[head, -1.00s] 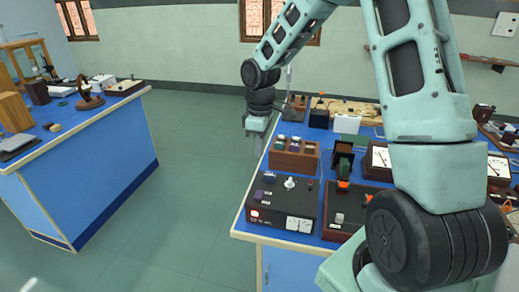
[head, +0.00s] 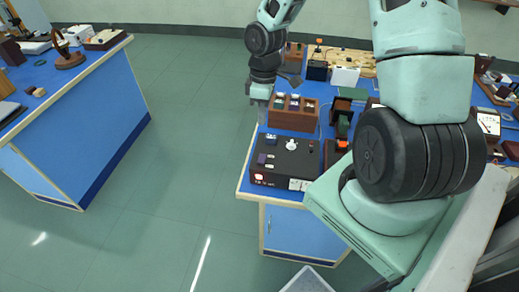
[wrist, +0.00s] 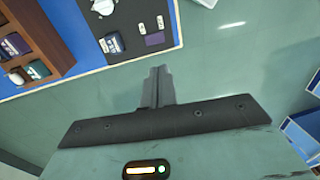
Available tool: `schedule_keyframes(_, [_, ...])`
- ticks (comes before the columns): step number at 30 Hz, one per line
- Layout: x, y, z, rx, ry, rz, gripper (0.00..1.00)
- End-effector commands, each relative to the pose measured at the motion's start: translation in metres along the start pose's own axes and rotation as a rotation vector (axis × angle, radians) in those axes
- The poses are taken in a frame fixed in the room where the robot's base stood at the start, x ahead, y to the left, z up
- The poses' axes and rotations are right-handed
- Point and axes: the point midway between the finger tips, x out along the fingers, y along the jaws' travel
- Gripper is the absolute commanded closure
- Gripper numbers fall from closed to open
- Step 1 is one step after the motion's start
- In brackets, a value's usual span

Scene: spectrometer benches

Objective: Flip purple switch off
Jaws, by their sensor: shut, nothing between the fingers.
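The purple switch (wrist: 154,39) sits on a black instrument box (wrist: 125,12) in the wrist view. In the head view the purple switch (head: 262,158) is a small patch on the left of the box (head: 286,170), near the bench's left edge. Whether it is on or off is too small to tell. My gripper (head: 262,115) hangs fingers down by the bench's left edge, beside the wooden block. In the wrist view my gripper's fingers (wrist: 159,74) are together and empty. They appear over the floor just outside the bench edge, apart from the switch.
A wooden block (head: 292,118) with several coloured pieces stands behind the black box. The box also carries a white knob (head: 291,144) and a dark blue switch (head: 271,139). Another blue bench (head: 85,110) stands at left. The floor between the benches is clear.

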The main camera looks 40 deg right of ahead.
Motion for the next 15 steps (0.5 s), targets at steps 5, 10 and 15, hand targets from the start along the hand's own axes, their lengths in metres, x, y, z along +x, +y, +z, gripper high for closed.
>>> schedule_keyframes(5, [0.007, 0.0, 0.0, 0.0, -0.002, -0.002, 1.0])
schedule_keyframes(10, [0.032, -0.001, 0.0, -0.003, -0.004, -0.004, 1.0])
schedule_keyframes(15, [0.067, -0.002, 0.0, -0.002, -0.005, -0.005, 1.0])
